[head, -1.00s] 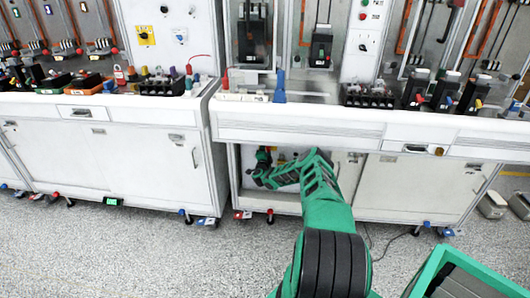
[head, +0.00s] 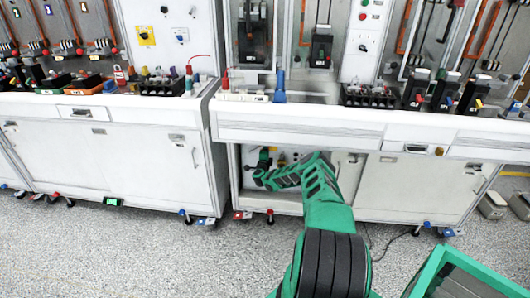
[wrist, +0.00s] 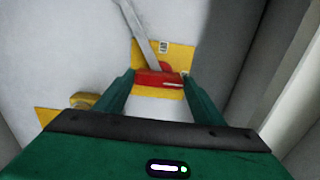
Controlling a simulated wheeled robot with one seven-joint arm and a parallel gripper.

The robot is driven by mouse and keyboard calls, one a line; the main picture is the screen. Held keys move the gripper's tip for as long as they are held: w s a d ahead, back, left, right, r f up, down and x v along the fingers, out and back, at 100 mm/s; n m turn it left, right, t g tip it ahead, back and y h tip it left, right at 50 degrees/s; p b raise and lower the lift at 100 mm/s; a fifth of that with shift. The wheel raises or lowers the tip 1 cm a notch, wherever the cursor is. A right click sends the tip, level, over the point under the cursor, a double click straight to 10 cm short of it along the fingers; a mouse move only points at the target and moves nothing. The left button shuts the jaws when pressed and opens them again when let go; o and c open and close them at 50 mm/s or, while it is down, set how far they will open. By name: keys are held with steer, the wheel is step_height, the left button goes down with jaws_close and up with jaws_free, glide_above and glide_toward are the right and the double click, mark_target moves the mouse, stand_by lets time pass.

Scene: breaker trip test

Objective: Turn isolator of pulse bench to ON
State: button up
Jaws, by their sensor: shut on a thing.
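The red isolator handle (wrist: 152,79) sits on a yellow plate (wrist: 178,56) on a pale panel in the wrist view. My gripper (wrist: 158,76) has its two green fingers on either side of the handle and is shut on it. The handle lies roughly crosswise in the picture. Its ON and OFF marks cannot be read. In the head view my gripper (head: 260,168) reaches into the open bay under the right-hand white bench (head: 330,128); the isolator cannot be made out there.
A grey bar (wrist: 137,22) slants close above the handle. A second yellow plate with a yellow knob (wrist: 83,100) lies to the left. A dark grey wall (wrist: 231,60) stands close on the right. In the head view, a green-rimmed bin (head: 432,270) stands at lower right.

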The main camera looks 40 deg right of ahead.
steer(key=shift+s+d+f, duration=0.15)
steer(key=shift+s+d, duration=0.1)
steer(key=o, duration=0.8)
steer(key=shift+o, duration=1.3)
steer(key=shift+w+a, duration=0.1)
steer(key=shift+w, duration=0.05)
steer(key=v, duration=1)
steer(key=shift+s+a, duration=0.25)
steer(key=shift+s, duration=0.05)
steer(key=shift+f, duration=0.1)
